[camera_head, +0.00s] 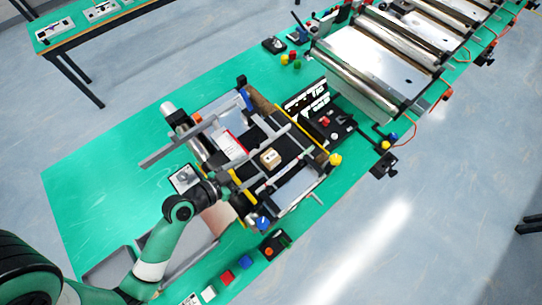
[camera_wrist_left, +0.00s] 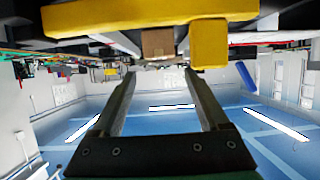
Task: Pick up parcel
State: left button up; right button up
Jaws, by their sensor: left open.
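My right gripper is not in view.
A yellow bar (camera_wrist_left: 130,14) crosses close in front of the left fingers. A white-and-red box (camera_head: 230,144) lies left of the parcel. A grey rail (camera_head: 185,143) juts out left. Coloured blocks (camera_head: 227,277) line the near table edge. The green table's left part (camera_head: 105,175) is clear.

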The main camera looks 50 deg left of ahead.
aim_at(269, 157)
pick_arm(q)
jog(key=x, duration=0.9)
jog(key=shift+w+f+p, duration=0.1)
jog(key=shift+w+p, duration=0.2)
jog(key=shift+p, duration=0.05)
jog(key=shift+s, duration=0.1)
jog(key=c, duration=1.2)
